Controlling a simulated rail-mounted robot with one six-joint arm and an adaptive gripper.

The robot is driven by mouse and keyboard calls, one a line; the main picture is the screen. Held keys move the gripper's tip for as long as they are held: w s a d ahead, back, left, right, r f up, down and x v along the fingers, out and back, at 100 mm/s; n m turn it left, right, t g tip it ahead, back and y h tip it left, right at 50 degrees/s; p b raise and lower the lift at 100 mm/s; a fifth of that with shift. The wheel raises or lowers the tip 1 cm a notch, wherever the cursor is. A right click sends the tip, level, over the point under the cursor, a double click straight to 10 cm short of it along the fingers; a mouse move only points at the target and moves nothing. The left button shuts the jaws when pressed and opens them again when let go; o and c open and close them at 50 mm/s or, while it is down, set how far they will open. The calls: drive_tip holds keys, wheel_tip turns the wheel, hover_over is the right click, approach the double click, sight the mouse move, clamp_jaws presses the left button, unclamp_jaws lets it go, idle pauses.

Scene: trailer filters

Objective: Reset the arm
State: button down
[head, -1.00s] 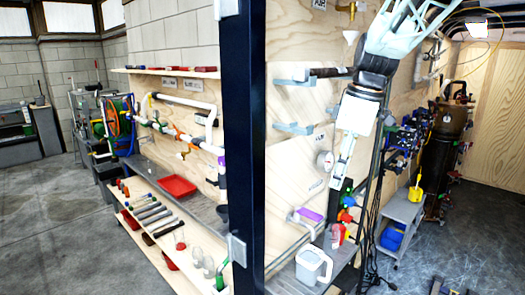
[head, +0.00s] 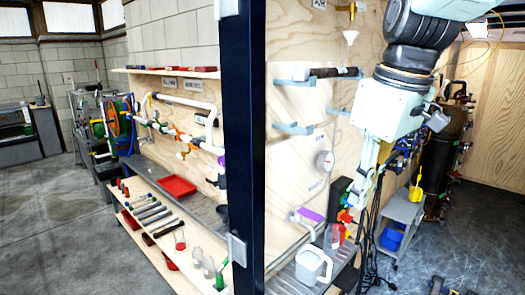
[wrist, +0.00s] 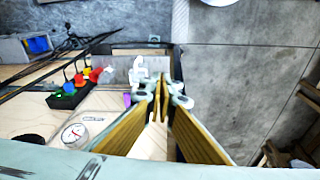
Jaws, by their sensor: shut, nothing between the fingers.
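My gripper (head: 363,188) hangs from my arm in the right half of the head view, pointing down. It is in front of the plywood wall, above the hoses and the small grey shelf unit. In the wrist view my gripper (wrist: 160,98) shows its two long fingers drawn together at the tips, with nothing between them. The fingers hide part of the bench behind them.
A pitcher (head: 313,266) stands on the bench near a purple-topped item (head: 310,215). A round gauge (head: 324,160) and grey brackets (head: 292,128) are on the wall. A dark post (head: 245,120) divides the head view.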

drive_tip(key=s+f+m+t, duration=0.1)
drive_tip(key=s+f+m, duration=0.1)
drive_tip(key=s, duration=1)
drive_tip(key=s+f+m+h, duration=0.1)
drive_tip(key=s+m, duration=0.4)
drive_tip(key=s, duration=0.7)
drive_tip(key=shift+d+f+m+t, duration=0.3)
drive_tip(key=shift+d+f+t, duration=0.1)
drive_tip(key=shift+d+f, duration=0.1)
